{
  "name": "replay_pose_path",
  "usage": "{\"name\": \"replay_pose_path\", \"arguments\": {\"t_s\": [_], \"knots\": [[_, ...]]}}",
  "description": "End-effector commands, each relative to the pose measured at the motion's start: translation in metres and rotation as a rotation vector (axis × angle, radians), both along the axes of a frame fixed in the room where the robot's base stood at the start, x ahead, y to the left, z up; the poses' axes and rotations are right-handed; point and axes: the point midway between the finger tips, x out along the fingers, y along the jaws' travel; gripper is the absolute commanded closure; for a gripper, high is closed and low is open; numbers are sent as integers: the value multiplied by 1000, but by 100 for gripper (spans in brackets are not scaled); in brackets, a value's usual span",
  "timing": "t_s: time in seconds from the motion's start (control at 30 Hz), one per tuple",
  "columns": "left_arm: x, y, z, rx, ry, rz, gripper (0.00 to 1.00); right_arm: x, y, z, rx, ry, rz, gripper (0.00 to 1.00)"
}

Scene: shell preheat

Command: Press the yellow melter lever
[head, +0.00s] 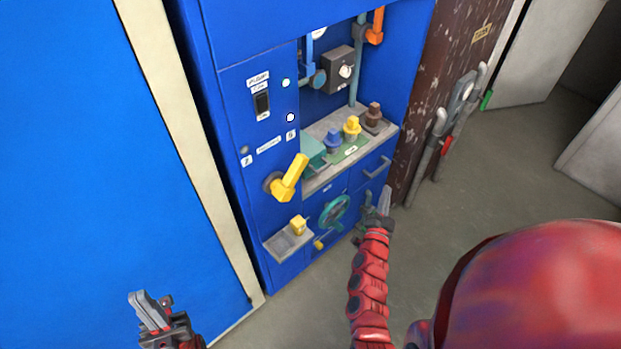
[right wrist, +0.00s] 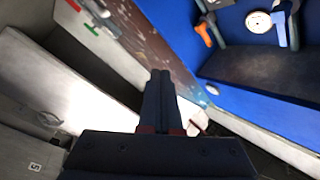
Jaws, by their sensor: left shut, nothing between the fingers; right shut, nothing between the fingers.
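The yellow lever (head: 289,178) sticks up and to the right from its round pivot on the blue machine front, below a black switch. My right gripper (head: 384,203) is shut and empty, to the right of the lever and lower, near the machine's right lower part. It also shows shut in the right wrist view (right wrist: 161,85). My left gripper (head: 140,302) is shut and empty at the bottom left, in front of the large blue panel, well apart from the lever. Neither gripper touches the lever.
A blue machine (head: 235,120) holds a grey shelf (head: 320,185) with blue, yellow and brown knobs. Below are a teal handwheel (head: 334,211) and a small tray (head: 275,243) with a yellow piece. A brown door (head: 440,80) stands at right. The grey floor (head: 500,160) is clear.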

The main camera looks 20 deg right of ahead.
Motion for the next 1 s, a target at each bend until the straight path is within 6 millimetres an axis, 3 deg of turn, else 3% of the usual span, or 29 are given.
{"name": "replay_pose_path", "arguments": {"t_s": [0.03,0.1,0.2,0.3,0.4,0.53,0.67,0.8,1.0], "knots": [[0,0,-6,0,0,0,100,3,-12,-30,112,30,2,100],[0,0,-10,0,0,0,100,9,-16,-70,292,69,29,100],[0,0,-15,0,0,0,100,20,-11,-114,543,92,88,100],[0,0,-21,0,0,0,100,32,5,-143,782,90,172,100],[0,0,-26,0,0,0,100,46,28,-153,1005,61,285,100],[0,0,-34,0,0,0,100,62,56,-135,1248,-1,476,100],[0,0,-40,0,0,0,100,67,80,-94,1427,-71,704,100],[0,0,-45,0,0,0,100,59,96,-43,1527,-127,940,100],[0,0,-49,0,0,0,100,40,106,2,1566,-157,1149,100]]}}
